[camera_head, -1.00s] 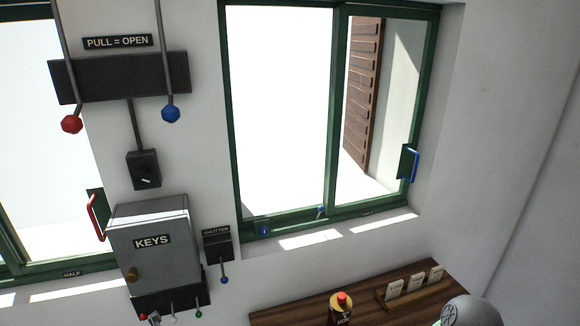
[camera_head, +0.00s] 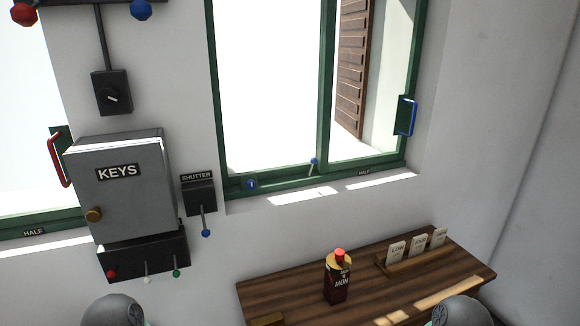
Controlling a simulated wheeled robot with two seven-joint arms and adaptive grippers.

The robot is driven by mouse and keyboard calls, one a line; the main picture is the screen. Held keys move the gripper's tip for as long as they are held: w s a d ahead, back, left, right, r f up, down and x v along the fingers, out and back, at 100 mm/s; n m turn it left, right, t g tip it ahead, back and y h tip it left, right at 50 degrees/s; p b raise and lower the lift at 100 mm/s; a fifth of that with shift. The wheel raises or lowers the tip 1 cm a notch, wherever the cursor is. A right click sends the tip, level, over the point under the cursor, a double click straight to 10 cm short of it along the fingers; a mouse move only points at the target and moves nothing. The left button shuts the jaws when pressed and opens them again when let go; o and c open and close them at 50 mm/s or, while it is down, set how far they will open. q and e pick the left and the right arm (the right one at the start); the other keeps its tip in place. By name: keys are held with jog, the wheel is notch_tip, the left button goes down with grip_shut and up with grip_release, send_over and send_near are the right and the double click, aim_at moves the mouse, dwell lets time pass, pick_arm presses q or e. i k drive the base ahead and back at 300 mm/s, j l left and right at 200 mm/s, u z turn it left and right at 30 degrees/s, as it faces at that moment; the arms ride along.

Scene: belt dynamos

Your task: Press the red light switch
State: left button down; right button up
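A black panel (camera_head: 148,257) is on the wall under the grey KEYS cabinet. It carries a red-tipped lever (camera_head: 111,273) at its left, a white-tipped lever (camera_head: 146,279) in the middle and a green-tipped lever (camera_head: 176,272) at its right. No label shows on this panel. A separate red ball (camera_head: 24,12) hangs at the top left beside a blue ball (camera_head: 141,9). Neither of my grippers is in view; only rounded grey parts of my own arms show at the bottom edge.
The KEYS cabinet (camera_head: 122,205) juts from the wall above the panel. A SHUTTER lever box (camera_head: 200,196) is to its right. A wooden shelf (camera_head: 290,290) holds a dark red-topped bottle (camera_head: 338,281) and a card rack (camera_head: 412,255). A green-framed window (camera_head: 213,100) is behind.

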aim_at(111, 274)
jog(key=u, duration=1)
jog(key=i+j+z, duration=0.15)
jog(key=j, duration=0.7)
jog(key=i+j+z, duration=0.15)
jog(key=j, duration=0.7)
jog(key=i+j+z, duration=0.15)
jog(key=j, duration=0.7)
jog(key=k, duration=0.05)
